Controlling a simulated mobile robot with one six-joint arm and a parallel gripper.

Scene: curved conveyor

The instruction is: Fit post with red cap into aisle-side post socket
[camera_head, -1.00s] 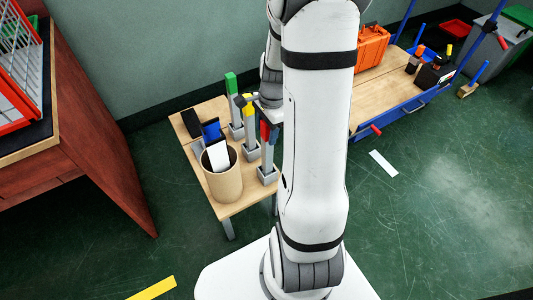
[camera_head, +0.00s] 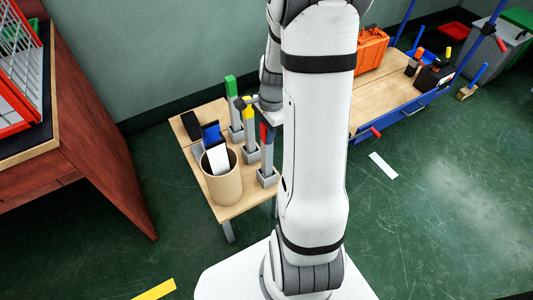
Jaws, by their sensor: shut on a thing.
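The post with the red cap (camera_head: 264,132) stands upright at the right edge of the small wooden table. Its grey shaft (camera_head: 267,156) meets the grey block socket (camera_head: 268,177) nearest the right front; I cannot tell how deep it sits. My gripper (camera_head: 268,127) is shut on the top of this post, at the red cap. My arm hides part of the gripper and the right side of the post. A yellow-capped post (camera_head: 248,112) and a green-capped post (camera_head: 231,87) stand upright in sockets behind it.
A round tan bin (camera_head: 224,185) with a white item stands close to the left front. Blue and black items (camera_head: 211,131) lie behind it. A blue-edged cart with an orange case (camera_head: 371,52) is at the right. Red-brown furniture (camera_head: 95,140) is at the left.

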